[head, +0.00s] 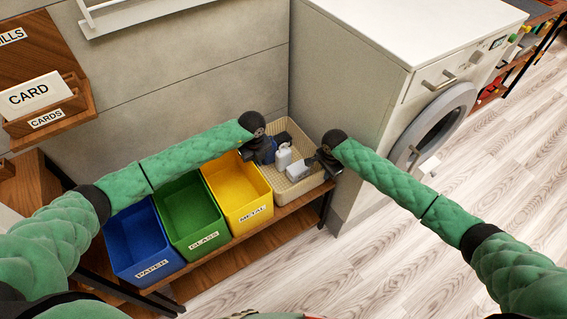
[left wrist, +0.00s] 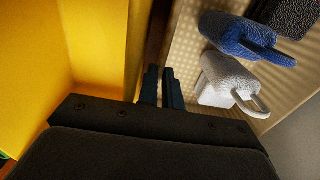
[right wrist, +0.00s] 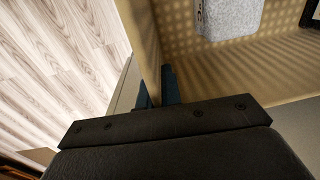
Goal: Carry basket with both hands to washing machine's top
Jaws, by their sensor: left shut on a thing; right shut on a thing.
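The beige basket (head: 303,186) stands on the wooden shelf at its right end, beside the yellow bin. It holds a white mug-like item (head: 284,158), a blue one (left wrist: 236,32), a grey block (head: 298,170) and a dark item. My left gripper (head: 262,150) is shut on the basket's left wall, which also shows in the left wrist view (left wrist: 182,45). My right gripper (head: 328,163) is shut on the basket's right wall, seen in the right wrist view (right wrist: 150,50). The fingertips are partly hidden. The washing machine's white top (head: 420,25) is higher, at the upper right.
Blue (head: 140,240), green (head: 190,208) and yellow (head: 237,187) bins line the shelf (head: 255,232) left of the basket. The washing machine's side panel (head: 350,90) rises close behind and right of the basket. The machine's top looks clear. Pale wood floor (head: 400,260) is open in front.

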